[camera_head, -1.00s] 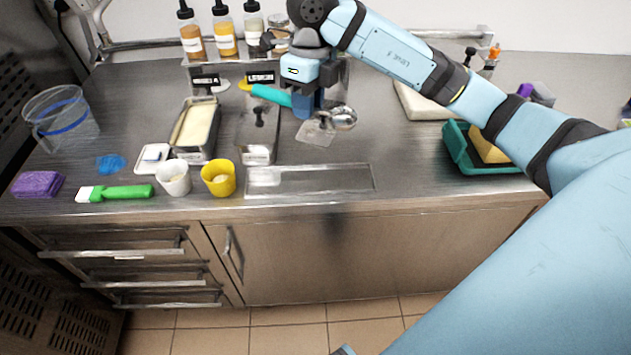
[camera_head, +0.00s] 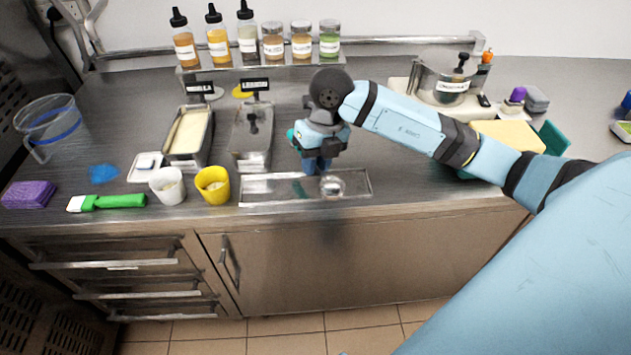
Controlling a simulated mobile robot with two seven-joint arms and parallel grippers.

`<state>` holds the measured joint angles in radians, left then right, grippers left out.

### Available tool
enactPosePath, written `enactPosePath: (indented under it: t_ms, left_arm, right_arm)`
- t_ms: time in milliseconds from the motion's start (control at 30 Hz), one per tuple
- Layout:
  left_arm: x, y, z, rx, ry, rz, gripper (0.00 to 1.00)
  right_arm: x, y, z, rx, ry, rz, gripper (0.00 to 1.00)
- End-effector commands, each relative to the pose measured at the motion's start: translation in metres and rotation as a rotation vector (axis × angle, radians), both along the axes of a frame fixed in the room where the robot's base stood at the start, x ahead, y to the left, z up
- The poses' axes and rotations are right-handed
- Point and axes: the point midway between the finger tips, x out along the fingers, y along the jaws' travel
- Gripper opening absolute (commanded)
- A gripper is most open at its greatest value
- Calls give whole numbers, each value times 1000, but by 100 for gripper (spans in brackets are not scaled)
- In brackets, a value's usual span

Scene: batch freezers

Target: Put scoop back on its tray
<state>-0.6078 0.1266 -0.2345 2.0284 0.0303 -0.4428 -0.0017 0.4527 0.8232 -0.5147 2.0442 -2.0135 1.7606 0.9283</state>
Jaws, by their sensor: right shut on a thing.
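The scoop has a round metal bowl (camera_head: 332,185) and a teal handle, of which only a bit of the end (camera_head: 291,135) shows beside my gripper. My right gripper (camera_head: 317,166) is shut on the scoop's handle, and the fingers hide most of it. The scoop's tray (camera_head: 258,190) is a shallow, long metal tray at the counter's front edge. The bowl appears over the right part of the tray. I cannot tell whether it touches the tray. My left gripper is not in view.
Left of the tray stand a yellow cup (camera_head: 213,186) and a white cup (camera_head: 166,186). Behind are two metal pans, one with pale contents (camera_head: 188,132) and one emptier (camera_head: 251,138). A rack of bottles and jars (camera_head: 262,64) stands at the back. A teal box (camera_head: 553,138) is at right.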

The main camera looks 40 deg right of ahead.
Motion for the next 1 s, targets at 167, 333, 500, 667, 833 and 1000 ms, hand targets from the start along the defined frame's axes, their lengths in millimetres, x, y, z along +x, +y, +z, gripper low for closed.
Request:
enactPosePath:
  t_ms: [167,333,500,667,833,1000]
  left_arm:
    - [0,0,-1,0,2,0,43]
    - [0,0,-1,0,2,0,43]
    - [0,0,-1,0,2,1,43]
    - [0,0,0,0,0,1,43]
    - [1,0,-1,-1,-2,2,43]
    - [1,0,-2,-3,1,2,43]
  right_arm:
    - [0,0,-18,0,0,0,0]
    - [0,0,-33,1,2,0,0]
    - [0,0,-59,0,2,0,0]
    - [0,0,-61,0,-1,1,0]
    - [0,0,-63,0,-1,1,0]
    - [0,0,-66,1,-1,1,30]
